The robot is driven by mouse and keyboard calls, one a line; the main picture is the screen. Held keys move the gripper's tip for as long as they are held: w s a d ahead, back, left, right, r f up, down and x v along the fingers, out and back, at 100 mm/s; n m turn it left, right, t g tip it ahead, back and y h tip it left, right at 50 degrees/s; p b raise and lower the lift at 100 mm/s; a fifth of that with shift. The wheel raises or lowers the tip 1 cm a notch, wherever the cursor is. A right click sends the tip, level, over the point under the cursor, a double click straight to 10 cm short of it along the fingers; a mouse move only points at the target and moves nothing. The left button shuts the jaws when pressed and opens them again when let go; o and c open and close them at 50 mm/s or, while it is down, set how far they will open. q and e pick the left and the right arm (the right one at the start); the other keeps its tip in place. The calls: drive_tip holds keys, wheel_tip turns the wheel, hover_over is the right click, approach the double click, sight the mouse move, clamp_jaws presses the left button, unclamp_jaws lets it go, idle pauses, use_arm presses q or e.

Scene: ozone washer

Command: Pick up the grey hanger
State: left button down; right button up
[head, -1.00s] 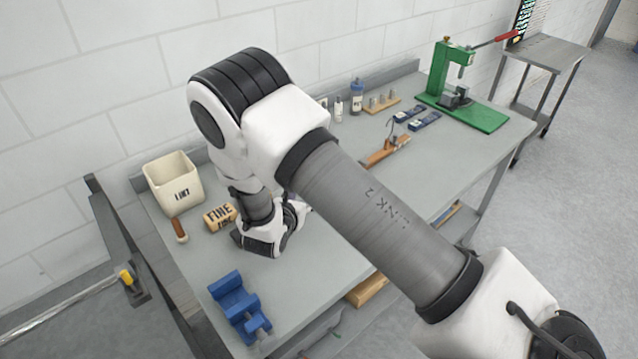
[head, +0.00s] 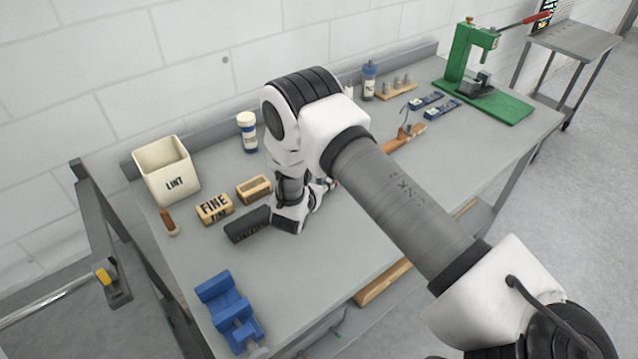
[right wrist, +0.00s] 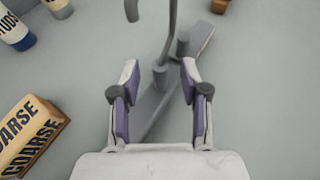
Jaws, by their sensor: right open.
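The grey hanger (right wrist: 192,48) shows in the right wrist view, lying on the grey bench top. Its bar runs slantwise between my fingers, and its hook rises toward the top of the picture. My right gripper (right wrist: 159,74) is open, with one finger on each side of the hanger; I cannot tell whether they touch it. In the head view my right gripper (head: 326,184) is low over the bench and mostly hidden by my own arm. The grey hanger is hidden there too. My left gripper is not in view.
A brown hanger (head: 398,142) with a hook lies farther right. A LINT bin (head: 167,171), FINE block (head: 214,207), dark block (head: 247,226) and blue-banded bottle (head: 247,134) are left of my arm. A blue fixture (head: 229,308) sits in front, a green press (head: 485,75) at far right.

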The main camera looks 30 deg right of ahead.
drive_tip(key=shift+w+d+f, duration=0.1)
drive_tip(key=shift+d, duration=0.05)
clamp_jaws()
